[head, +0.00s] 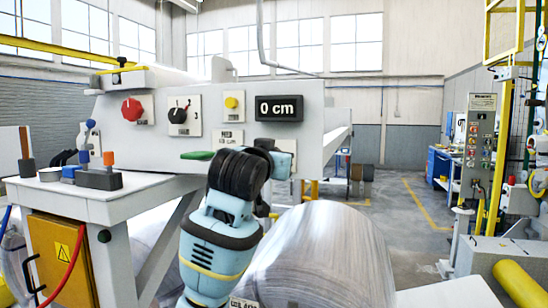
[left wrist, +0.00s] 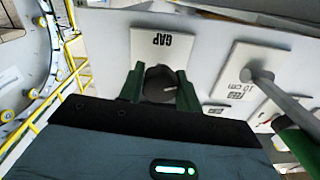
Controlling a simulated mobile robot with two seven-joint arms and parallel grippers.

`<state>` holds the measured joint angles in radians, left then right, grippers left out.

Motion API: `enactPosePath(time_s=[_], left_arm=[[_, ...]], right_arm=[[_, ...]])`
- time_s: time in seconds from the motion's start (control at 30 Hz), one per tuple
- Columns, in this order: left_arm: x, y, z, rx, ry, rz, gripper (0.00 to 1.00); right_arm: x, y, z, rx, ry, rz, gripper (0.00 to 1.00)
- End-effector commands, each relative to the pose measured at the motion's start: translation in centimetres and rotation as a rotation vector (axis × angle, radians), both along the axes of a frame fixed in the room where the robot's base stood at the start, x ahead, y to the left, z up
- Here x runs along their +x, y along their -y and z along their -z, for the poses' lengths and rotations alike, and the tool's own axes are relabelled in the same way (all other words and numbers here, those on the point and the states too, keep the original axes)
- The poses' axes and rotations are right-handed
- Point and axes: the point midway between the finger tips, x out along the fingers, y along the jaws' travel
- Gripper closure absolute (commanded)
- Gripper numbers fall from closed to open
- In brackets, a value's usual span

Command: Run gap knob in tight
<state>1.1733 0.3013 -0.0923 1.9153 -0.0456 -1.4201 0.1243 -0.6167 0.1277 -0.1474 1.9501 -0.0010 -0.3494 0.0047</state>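The gap knob (left wrist: 161,84) is dark and round, on the machine panel under a white plate marked GAP (left wrist: 163,45), which reads upside down in the left wrist view. The green fingers of my left gripper (left wrist: 160,90) stand on either side of the knob and appear to touch it. In the head view my left gripper (head: 270,160) is at the panel's lower edge, below the display, and the wrist hides the knob. The display (head: 279,108) reads 0 cm. My right gripper is not in view.
A feed lever with a green handle (head: 197,155) is close to the left of my wrist. A large wrapped coil (head: 320,255) lies below the panel.

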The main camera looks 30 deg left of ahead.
Motion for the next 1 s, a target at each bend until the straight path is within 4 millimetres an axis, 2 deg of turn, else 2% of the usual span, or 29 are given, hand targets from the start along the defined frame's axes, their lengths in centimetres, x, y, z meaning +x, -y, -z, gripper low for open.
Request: enactPosePath(time_s=[0.03,0.13,0.57,1.0], left_arm=[[-0.01,-0.02,0.01,0.0,0.0,-0.001,0.76],[-0.02,-0.02,0.01,0.0,0.0,-0.001,0.89],[-0.02,-0.06,0.01,0.093,-0.023,-0.003,0.89],[-0.02,-0.12,0.03,0.46,-0.111,-0.002,0.89]], right_arm=[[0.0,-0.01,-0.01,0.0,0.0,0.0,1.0],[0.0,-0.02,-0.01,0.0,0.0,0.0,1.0],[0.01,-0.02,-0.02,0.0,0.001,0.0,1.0],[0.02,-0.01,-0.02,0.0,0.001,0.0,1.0]])
